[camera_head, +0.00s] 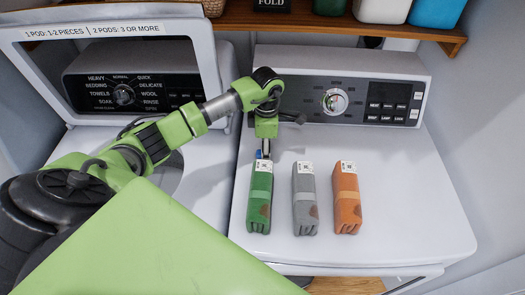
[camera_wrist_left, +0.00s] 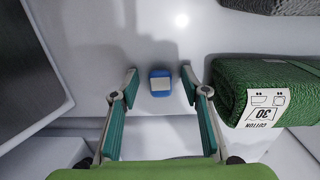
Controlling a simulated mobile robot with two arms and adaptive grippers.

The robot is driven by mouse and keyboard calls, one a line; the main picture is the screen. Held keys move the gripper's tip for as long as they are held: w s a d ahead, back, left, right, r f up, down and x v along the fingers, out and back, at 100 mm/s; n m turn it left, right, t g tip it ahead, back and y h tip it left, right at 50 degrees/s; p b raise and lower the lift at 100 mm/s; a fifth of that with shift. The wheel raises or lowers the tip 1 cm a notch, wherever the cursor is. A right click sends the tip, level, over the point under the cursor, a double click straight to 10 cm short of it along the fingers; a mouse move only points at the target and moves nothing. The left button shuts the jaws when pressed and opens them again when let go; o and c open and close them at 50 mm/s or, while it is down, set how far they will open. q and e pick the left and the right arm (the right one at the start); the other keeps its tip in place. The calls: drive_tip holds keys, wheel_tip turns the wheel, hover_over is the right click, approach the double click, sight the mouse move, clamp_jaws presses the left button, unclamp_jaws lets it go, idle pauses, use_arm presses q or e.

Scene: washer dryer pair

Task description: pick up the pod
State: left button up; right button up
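The pod (camera_wrist_left: 160,83) is small, blue with a pale top, and lies on the white machine top. In the left wrist view it appears between the two fingertips of my left gripper (camera_wrist_left: 160,76), with a gap on each side. The gripper is open and points down at it. I cannot tell how far the tips are above the surface. In the head view only a blue sliver of the pod (camera_head: 259,154) shows beside my left gripper (camera_head: 265,148), behind the green folded cloth (camera_head: 260,197). My right gripper is not in view.
The green cloth (camera_wrist_left: 270,95) lies close to the right finger in the wrist view. A grey cloth (camera_head: 305,198) and an orange cloth (camera_head: 347,198) lie to its right. The control panel (camera_head: 340,101) rises behind. An open lid (camera_head: 120,65) stands at left.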

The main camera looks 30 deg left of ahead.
use_arm(q)
drive_tip(key=c, duration=0.7)
